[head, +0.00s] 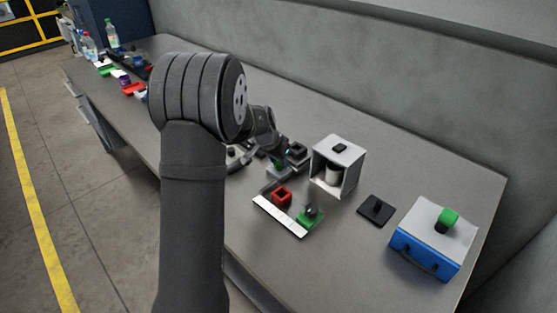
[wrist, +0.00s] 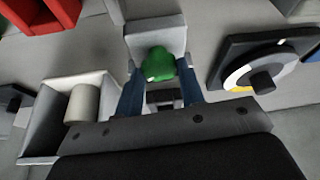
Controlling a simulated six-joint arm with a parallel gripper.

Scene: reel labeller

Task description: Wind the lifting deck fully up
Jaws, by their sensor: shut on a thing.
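My gripper (wrist: 160,82) is shut on a green knob (wrist: 159,63), with one blue finger on each side of it. The knob stands in front of a pale grey block (wrist: 157,35) in the wrist view. In the head view my own arm hides most of this spot; my gripper (head: 281,152) shows only in part beside a dark square block (head: 298,151). I cannot tell for certain which part is the lifting deck, or how high it stands.
A white open box (head: 351,180) with a pale cylinder stands right of my gripper; it also shows in the wrist view (wrist: 43,117). A dial (wrist: 262,66) is close on the other side. A red block (head: 282,196) and a blue box (head: 424,254) are nearer the front.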

